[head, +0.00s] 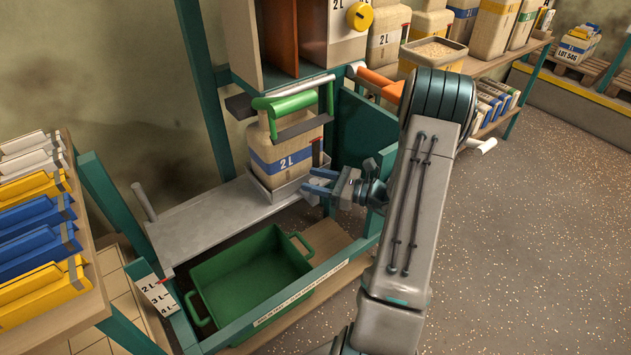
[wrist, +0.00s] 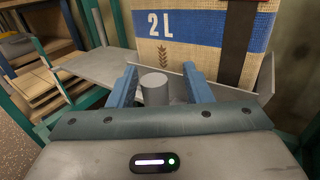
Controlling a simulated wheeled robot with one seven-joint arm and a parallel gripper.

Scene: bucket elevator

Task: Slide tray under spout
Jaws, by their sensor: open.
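A shallow grey tray (head: 272,196) with raised edges stands on a grey shelf, and a 2 L sack (head: 293,157) with a blue band stands upright in it. The sack also shows in the wrist view (wrist: 203,30). My gripper (head: 311,186) is open at the tray's near right side. In the wrist view its blue fingers (wrist: 160,75) stand on either side of a short grey cylindrical knob (wrist: 154,90), with gaps visible. I cannot make out the spout's mouth.
The grey shelf (head: 205,222) is bare to the left of the tray, with an upright rod (head: 143,202) at its left end. A green bin (head: 225,278) sits below. An orange handle (head: 378,82) and teal panel (head: 365,130) stand behind my gripper.

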